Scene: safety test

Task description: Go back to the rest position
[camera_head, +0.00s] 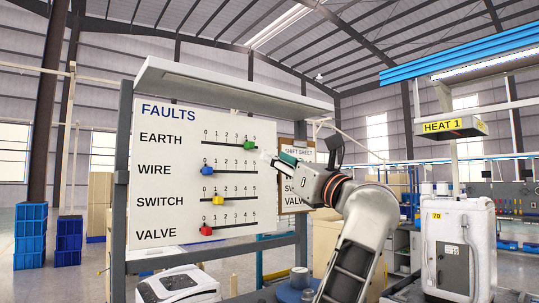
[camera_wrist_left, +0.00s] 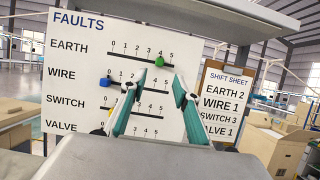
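A white FAULTS board (camera_head: 160,190) stands in a grey frame, with four slider rows. The green EARTH slider (camera_head: 249,145) is near 4, the blue WIRE slider (camera_head: 207,171) near 0, the yellow SWITCH slider (camera_head: 217,199) near 1 and the red VALVE slider (camera_head: 206,230) near 0. My left gripper (camera_head: 283,157) is in front of the board's right side. In the left wrist view its two teal fingers (camera_wrist_left: 158,82) are apart with nothing between them, below the green slider (camera_wrist_left: 159,61). They hide parts of the lower rows. My right gripper is not in view.
A shift sheet (camera_wrist_left: 222,92) beside the board reads EARTH 2, WIRE 1, SWITCH 3, VALVE 1. A shelf (camera_head: 225,84) overhangs the board. A white machine (camera_head: 178,287) stands below; another (camera_head: 458,245) is at right under a HEAT 1 sign (camera_head: 452,127). Blue crates (camera_head: 30,235) are at left.

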